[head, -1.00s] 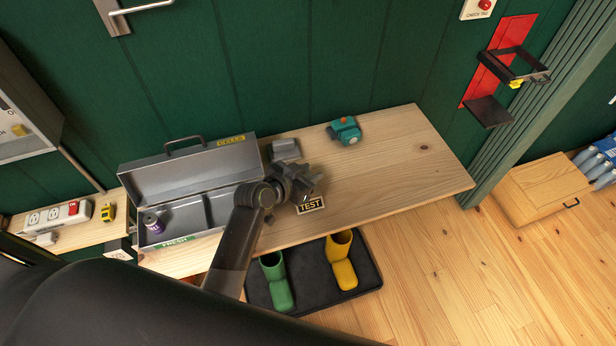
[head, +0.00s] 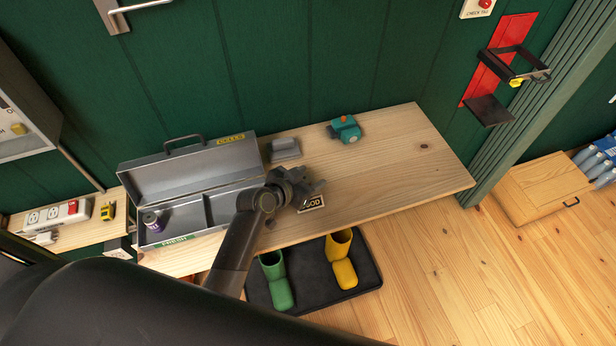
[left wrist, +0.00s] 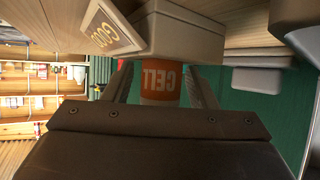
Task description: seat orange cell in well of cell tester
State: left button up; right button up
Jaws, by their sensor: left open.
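The orange cell (left wrist: 162,82) shows in the left wrist view with its CELL lettering upside down. Its far end meets the pale cell tester (left wrist: 195,32) and looks set into it; the well itself is hidden. The tester's sign (left wrist: 107,28) reads GOOD, and it also shows in the head view (head: 312,203). My left gripper (head: 314,187) is open at the tester on the bench. In the left wrist view its fingers (left wrist: 162,85) stand on both sides of the cell. The cell cannot be made out in the head view. My right gripper is not in view.
An open grey toolbox (head: 190,178) with a purple can (head: 153,220) stands left on the wooden bench (head: 410,180). A small grey box (head: 285,149) and a teal device (head: 346,130) sit behind the gripper. The bench's right part is clear. Boots (head: 342,262) stand below.

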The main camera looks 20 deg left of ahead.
pick_arm(q)
jog(key=shift+r, duration=0.1)
jog(key=shift+r, duration=0.2)
jog(key=shift+s+a, duration=0.15)
jog(key=shift+s, duration=0.15)
jog(key=b+v, duration=0.2)
jog(key=v, duration=0.9)
jog(key=shift+s, duration=0.15)
jog(key=shift+s, duration=0.1)
